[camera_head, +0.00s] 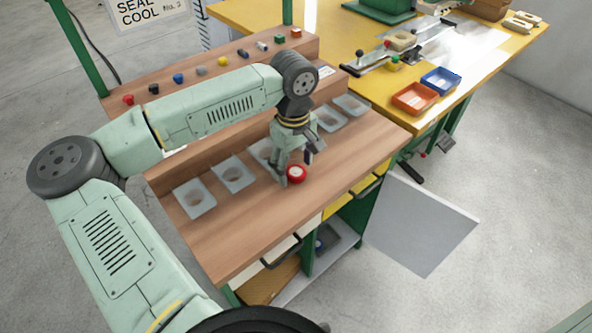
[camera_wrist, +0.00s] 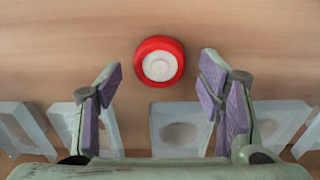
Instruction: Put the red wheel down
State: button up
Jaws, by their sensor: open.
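The red wheel (camera_head: 296,174) with a white centre lies flat on the wooden bench top, near its front edge. It also shows in the wrist view (camera_wrist: 159,61), upper middle, lying on bare wood. My gripper (camera_head: 297,168) is above the bench close to the wheel. In the wrist view my gripper (camera_wrist: 160,80) has its purple-padded fingers spread wide, one on each side of the wheel, with clear gaps. Nothing is between the pads. The height of the fingertips above the wood is hard to tell.
A row of clear square plates with round recesses (camera_head: 232,175) runs along the bench behind the wheel. Small coloured parts (camera_head: 178,79) line the raised back shelf. A yellow table (camera_head: 365,92) with an orange tray (camera_head: 414,99) and blue tray (camera_head: 440,80) adjoins at right.

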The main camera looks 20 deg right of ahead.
jog(key=shift+f, duration=0.25)
jog(key=shift+c, duration=0.4)
jog(key=c, duration=1.2)
jog(key=shift+o, duration=0.2)
jog(key=shift+r, duration=0.15)
